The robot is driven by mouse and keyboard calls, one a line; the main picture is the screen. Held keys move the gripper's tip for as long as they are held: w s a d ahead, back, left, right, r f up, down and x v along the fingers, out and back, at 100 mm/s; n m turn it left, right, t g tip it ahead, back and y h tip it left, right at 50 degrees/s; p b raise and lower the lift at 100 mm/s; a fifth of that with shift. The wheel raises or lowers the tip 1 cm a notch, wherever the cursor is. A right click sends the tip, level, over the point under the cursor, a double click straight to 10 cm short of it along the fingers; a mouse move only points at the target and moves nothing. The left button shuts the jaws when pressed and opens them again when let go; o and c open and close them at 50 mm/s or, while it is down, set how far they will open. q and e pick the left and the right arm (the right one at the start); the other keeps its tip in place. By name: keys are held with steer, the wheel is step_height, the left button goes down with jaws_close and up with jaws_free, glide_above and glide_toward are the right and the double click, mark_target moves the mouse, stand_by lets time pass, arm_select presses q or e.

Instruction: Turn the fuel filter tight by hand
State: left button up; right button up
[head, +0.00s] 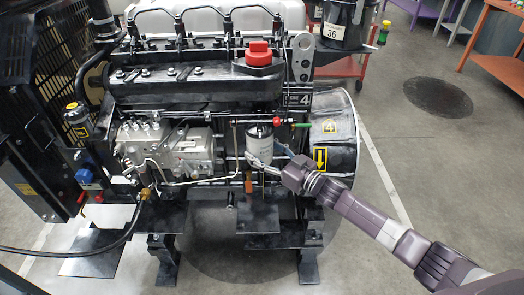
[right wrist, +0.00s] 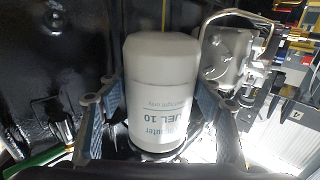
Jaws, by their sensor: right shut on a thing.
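The fuel filter (head: 259,143) is a white canister with printed lettering, mounted upright on the engine's side in the head view. It fills the middle of the right wrist view (right wrist: 160,90), with its text upside down there. My right gripper (head: 262,160) reaches it from the lower right and is shut on the filter. In the right wrist view its two fingers (right wrist: 160,122) stand on either side of the canister. The filter's seat on the engine is not clearly visible. My left gripper is not in view.
The engine (head: 190,85) has a red cap (head: 259,53) on top. A metal fuel pump (head: 165,145) with pipes is to the left. A dark drum-shaped housing (head: 335,135) is right of the filter. Open floor lies at the right.

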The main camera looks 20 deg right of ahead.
steer(key=shift+w+d+r, duration=0.1)
steer(key=shift+r, duration=0.2)
steer(key=o, duration=2)
steer(key=shift+f, duration=0.15)
steer(key=shift+c, duration=0.2)
steer(key=shift+f, duration=0.2)
steer(key=shift+c, duration=0.4)
